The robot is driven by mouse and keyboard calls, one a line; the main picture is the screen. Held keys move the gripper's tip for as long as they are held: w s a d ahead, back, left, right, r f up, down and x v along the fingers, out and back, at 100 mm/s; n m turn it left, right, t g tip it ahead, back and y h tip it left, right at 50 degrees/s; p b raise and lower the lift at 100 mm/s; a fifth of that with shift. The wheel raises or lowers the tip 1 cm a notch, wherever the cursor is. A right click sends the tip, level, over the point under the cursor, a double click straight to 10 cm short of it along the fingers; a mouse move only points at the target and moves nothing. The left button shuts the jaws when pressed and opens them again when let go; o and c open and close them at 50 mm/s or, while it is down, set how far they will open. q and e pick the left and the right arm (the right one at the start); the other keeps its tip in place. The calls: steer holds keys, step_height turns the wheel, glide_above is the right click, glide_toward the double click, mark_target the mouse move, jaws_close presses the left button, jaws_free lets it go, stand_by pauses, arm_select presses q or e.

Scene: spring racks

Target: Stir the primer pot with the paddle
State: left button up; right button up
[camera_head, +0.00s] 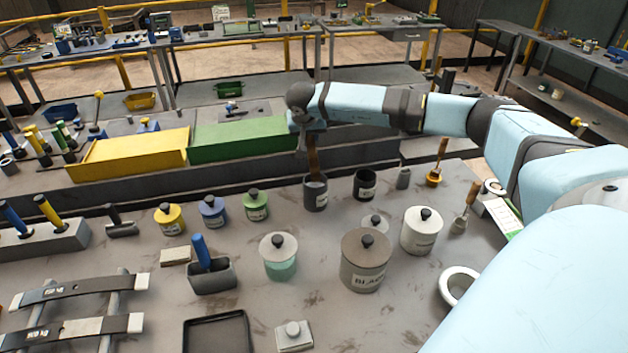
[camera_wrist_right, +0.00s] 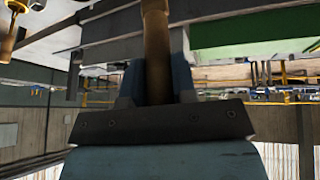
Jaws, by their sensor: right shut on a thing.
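My right gripper (camera_head: 308,128) is at the back of the near table, above a small dark open pot (camera_head: 316,196). It is shut on the brown wooden paddle (camera_head: 313,160), which stands nearly upright. The paddle's lower end meets the pot's mouth and is hidden there. In the right wrist view, the paddle handle (camera_wrist_right: 156,55) runs between the dark fingers of the right gripper (camera_wrist_right: 155,82). The pot's label is too small to read, so I cannot tell whether it says primer. My left gripper is not in view.
A second dark open pot (camera_head: 364,186) stands close on the right. A large lidded grey tin (camera_head: 365,262), a white tin (camera_head: 422,231) and a green-and-white tin (camera_head: 279,257) stand nearer. Brushes (camera_head: 465,212) are at the right. Yellow (camera_head: 130,153) and green (camera_head: 244,138) boxes are behind.

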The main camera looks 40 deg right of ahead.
steer(key=shift+r+p, duration=1.7)
steer(key=shift+r, duration=1.25)
steer(key=shift+f, duration=0.1)
